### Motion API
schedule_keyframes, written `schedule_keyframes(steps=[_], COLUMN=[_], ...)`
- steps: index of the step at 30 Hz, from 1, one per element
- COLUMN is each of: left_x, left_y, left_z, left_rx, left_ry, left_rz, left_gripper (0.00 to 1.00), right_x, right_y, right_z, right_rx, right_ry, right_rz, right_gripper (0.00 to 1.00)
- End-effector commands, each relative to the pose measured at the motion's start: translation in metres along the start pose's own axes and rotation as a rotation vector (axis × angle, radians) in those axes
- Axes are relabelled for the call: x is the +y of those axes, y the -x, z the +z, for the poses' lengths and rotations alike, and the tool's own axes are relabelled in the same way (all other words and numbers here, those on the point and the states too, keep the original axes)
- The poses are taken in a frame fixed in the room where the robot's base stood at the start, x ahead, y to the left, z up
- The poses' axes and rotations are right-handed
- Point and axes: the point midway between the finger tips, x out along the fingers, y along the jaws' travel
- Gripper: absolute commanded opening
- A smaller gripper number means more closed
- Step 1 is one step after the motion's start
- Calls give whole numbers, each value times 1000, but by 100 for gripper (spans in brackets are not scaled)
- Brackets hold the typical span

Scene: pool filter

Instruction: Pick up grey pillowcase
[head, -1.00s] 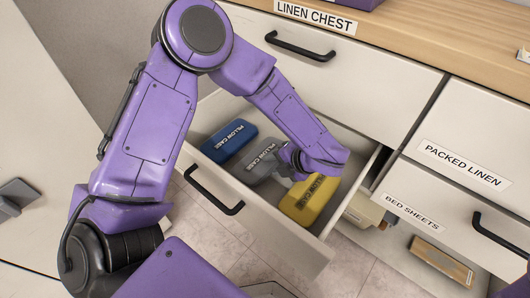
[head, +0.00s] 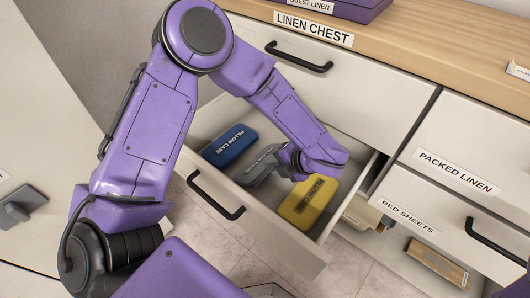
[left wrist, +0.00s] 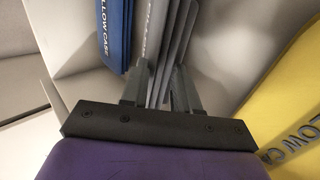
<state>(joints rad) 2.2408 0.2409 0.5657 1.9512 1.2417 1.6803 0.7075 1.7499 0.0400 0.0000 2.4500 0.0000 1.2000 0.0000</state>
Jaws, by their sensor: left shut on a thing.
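The grey pillowcase (head: 258,167) is in the open drawer (head: 240,212), between a blue pillowcase (head: 229,145) and a yellow pillowcase (head: 309,202). My left gripper (head: 279,162) reaches down into the drawer and is shut on the grey pillowcase. In the left wrist view the grey pillowcase (left wrist: 172,45) shows as folded layers edge-on between the two fingers (left wrist: 160,85). The blue pillowcase (left wrist: 114,32) is beside it on the left and the yellow one (left wrist: 290,95) on the right, both apart from the fingers. My right gripper is not in view.
The drawer walls close in around my left gripper. A shut drawer labelled LINEN CHEST (head: 375,75) is above. At the right, an open compartment labelled BED SHEETS (head: 409,216) holds a brown-fronted pack (head: 437,262). A purple box (head: 325,8) stands on the wooden top.

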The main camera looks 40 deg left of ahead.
Motion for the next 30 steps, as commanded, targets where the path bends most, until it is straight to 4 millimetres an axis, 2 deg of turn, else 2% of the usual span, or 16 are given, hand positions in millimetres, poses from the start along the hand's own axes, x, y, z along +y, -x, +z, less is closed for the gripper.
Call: schedule_keyframes(steps=[1, 6, 17, 30], left_x=[5, 13, 13, 14], left_y=[5, 13, 14, 64], left_z=[0, 0, 0, 0], left_rx=[0, -1, -1, -1], left_ry=[1, 1, 1, 0], left_rz=[0, 0, 1, 2], left_gripper=[0, 0, 0, 0], right_x=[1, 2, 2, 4], right_y=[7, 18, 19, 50], right_z=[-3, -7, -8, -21], right_rx=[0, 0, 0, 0], right_ry=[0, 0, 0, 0], right_rz=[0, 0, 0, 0], right_gripper=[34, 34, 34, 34])
